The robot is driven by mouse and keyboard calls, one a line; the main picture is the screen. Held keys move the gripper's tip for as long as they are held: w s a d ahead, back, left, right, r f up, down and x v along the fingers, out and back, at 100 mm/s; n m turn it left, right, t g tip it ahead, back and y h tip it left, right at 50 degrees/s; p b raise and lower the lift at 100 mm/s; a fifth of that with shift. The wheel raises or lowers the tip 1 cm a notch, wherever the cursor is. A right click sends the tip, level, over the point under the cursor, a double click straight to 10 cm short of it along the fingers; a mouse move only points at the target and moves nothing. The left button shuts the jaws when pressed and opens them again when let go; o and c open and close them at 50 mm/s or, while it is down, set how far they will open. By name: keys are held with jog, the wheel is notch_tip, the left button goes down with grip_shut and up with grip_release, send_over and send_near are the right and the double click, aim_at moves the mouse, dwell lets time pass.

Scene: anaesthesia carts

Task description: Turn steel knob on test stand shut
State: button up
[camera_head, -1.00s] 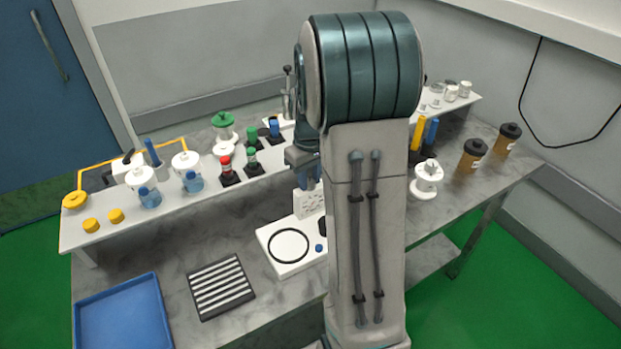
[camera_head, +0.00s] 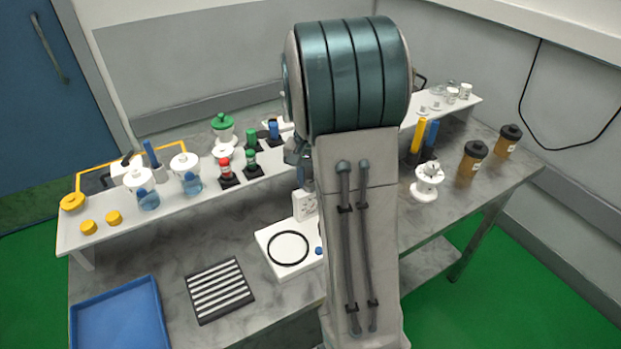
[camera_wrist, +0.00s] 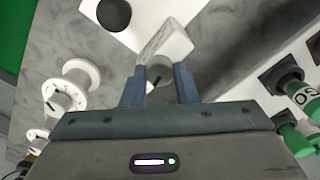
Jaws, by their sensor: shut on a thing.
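The test stand's white upright panel (camera_head: 305,205) stands on a white base (camera_head: 262,238) with a black ring, in the middle of the bench; its right part is behind my arm in the head view. In the wrist view the panel (camera_wrist: 168,40) is just beyond my fingertips. My gripper (camera_wrist: 158,84) is shut on the pale grey knob (camera_wrist: 158,72), which sits between the two blue fingers in front of the panel. The knob's turn angle is hard to read. In the head view my arm hides the knob and the fingertips.
A white spool-like fitting (camera_head: 427,182) stands right of my arm. Green and red capped bottles (camera_head: 225,168) and clear jars (camera_head: 186,175) stand on the raised shelf. A black striped mat (camera_head: 219,290) and blue tray (camera_head: 118,318) lie at front left.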

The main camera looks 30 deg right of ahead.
jog(key=shift+m, duration=1.2)
jog(key=o, duration=1)
notch_tip(320, 180, up, 14)
jog(key=shift+b, duration=0.3)
